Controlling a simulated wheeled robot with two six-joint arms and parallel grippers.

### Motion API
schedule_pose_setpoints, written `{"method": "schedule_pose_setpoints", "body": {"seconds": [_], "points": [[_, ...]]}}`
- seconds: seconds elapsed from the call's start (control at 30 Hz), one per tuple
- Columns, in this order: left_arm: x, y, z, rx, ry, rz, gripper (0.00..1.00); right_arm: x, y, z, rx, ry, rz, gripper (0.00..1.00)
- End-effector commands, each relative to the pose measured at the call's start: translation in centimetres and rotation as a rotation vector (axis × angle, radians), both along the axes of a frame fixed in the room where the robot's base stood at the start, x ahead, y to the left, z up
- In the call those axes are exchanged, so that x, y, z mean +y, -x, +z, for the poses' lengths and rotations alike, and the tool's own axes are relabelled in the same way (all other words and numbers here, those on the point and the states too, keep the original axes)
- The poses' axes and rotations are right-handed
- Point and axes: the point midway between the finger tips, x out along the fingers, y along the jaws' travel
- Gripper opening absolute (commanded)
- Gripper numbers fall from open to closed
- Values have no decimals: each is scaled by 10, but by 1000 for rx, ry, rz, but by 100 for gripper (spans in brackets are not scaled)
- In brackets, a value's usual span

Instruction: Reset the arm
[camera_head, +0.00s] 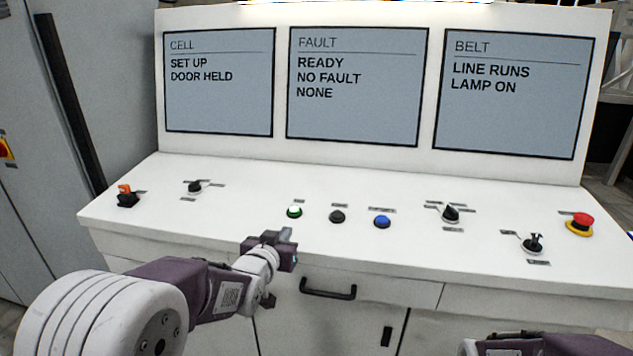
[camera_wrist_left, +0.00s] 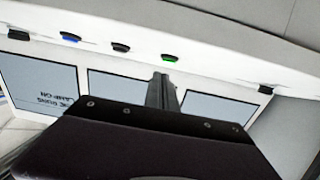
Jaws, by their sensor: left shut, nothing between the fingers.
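My left gripper (camera_head: 286,236) is shut and empty, just in front of the console's front edge and below the lit green button (camera_head: 294,211). It also shows in the left wrist view (camera_wrist_left: 162,80), its fingers together, pointing toward the console. Part of my right arm (camera_head: 535,345) shows at the bottom right; its fingertips cannot be made out. The white console (camera_head: 240,185) carries the controls and three screens. The fault screen (camera_head: 357,85) reads READY, NO FAULT, NONE. The cell screen (camera_head: 219,80) reads SET UP, DOOR HELD. The belt screen (camera_head: 512,93) reads LINE RUNS, LAMP ON.
The panel also holds a black button (camera_head: 337,216), a blue button (camera_head: 382,221), a black knob (camera_head: 450,213), a small lever (camera_head: 533,243), a red emergency button (camera_head: 580,222), an orange-topped switch (camera_head: 126,196) and another knob (camera_head: 195,187). A drawer handle (camera_head: 328,290) sticks out below.

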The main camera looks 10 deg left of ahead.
Motion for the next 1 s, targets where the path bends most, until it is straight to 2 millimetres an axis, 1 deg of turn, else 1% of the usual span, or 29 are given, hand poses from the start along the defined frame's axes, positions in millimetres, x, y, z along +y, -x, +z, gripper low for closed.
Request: {"method": "schedule_pose_setpoints", "body": {"seconds": [0.03, 0.07, 0.1, 0.17, 0.2, 0.27, 0.3, 0.4, 0.43, 0.5, 0.57, 1.0], "points": [[-1, 22, -29, 141, 0, 7, 0, 0, 0, 6, 0, 0, 0, 36], [-1, 39, -51, 239, 1, 15, 0, 0, 0, 7, 1, 0, 0, 36], [-1, 63, -80, 370, -1, 23, 0, 0, 0, 8, 1, 0, 0, 36], [0, 104, -117, 559, 1, 34, 0, 0, 0, 9, 1, 0, 0, 36], [1, 131, -137, 677, 1, 41, 0, 0, 0, 9, 1, 0, 0, 36], [1, 170, -161, 833, 3, 48, 0, 0, 0, 9, 1, 0, 0, 36], [1, 193, -173, 925, 4, 52, 0, 0, 0, 8, 1, 0, 0, 36], [1, 237, -189, 1098, 7, 56, 0, 0, 0, 8, 1, 0, 0, 36], [0, 246, -191, 1133, 6, 56, 0, 0, 0, 8, 1, 0, 0, 36], [0, 259, -193, 1188, 6, 54, 0, 0, 0, 8, 1, 0, 0, 36], [0, 264, -193, 1208, 3, 53, 0, 0, 0, 8, 1, 0, 0, 36], [0, 263, -193, 1206, 2, 52, 0, 0, 0, 8, 1, 0, 0, 36]]}}
